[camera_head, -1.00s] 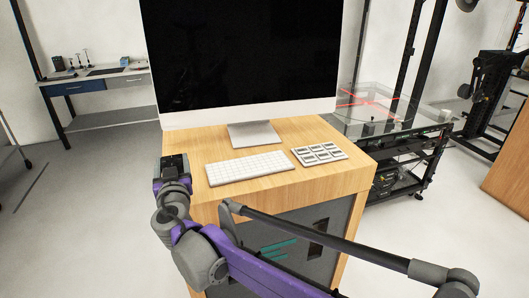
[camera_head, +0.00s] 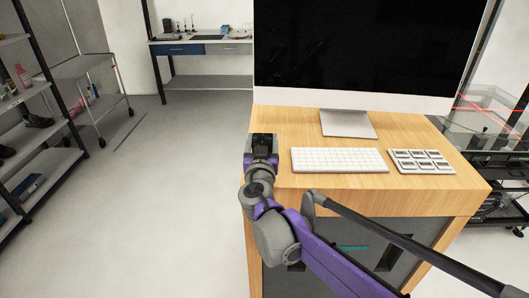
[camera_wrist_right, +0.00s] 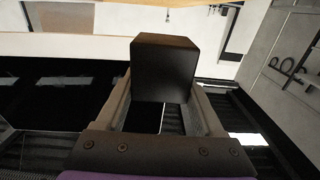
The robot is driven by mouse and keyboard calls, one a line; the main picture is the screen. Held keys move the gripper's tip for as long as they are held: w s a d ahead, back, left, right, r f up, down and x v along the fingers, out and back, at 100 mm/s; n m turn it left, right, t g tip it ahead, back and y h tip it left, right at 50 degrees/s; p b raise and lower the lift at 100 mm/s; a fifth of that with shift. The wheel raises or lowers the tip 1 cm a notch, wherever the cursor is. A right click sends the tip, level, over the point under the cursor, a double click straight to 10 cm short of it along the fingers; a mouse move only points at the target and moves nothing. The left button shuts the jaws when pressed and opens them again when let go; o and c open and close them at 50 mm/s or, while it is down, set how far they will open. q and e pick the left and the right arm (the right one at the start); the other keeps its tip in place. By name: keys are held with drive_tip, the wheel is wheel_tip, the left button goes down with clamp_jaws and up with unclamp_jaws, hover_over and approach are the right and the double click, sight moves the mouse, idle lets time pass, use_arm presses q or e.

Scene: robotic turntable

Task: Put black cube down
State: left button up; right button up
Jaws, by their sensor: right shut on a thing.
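The black cube (camera_wrist_right: 165,68) is held between the two fingers of my right gripper (camera_wrist_right: 163,98) in the right wrist view. In the head view, my right gripper (camera_head: 262,147) is at the left edge of the wooden desk (camera_head: 285,125), to the left of the white keyboard. The cube shows there only as a small dark block at the gripper's tip. I cannot tell whether it touches the desktop. My left gripper is not in view.
On the desk are a large black monitor (camera_head: 365,50), a white keyboard (camera_head: 338,160) and a pad of several keys (camera_head: 421,161). A shelf rack (camera_head: 45,165) and a cart (camera_head: 85,68) stand at the left. A bench (camera_head: 200,45) is behind. Open floor (camera_head: 165,190) lies left of the desk.

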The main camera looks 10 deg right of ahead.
drive_tip(key=shift+f+b, duration=0.3)
drive_tip(key=shift+f, duration=1.35)
drive_tip(key=shift+w+f, duration=0.1)
drive_tip(key=shift+f, duration=0.05)
drive_tip(key=o, duration=1.5)
drive_tip(key=shift+o, duration=0.2)
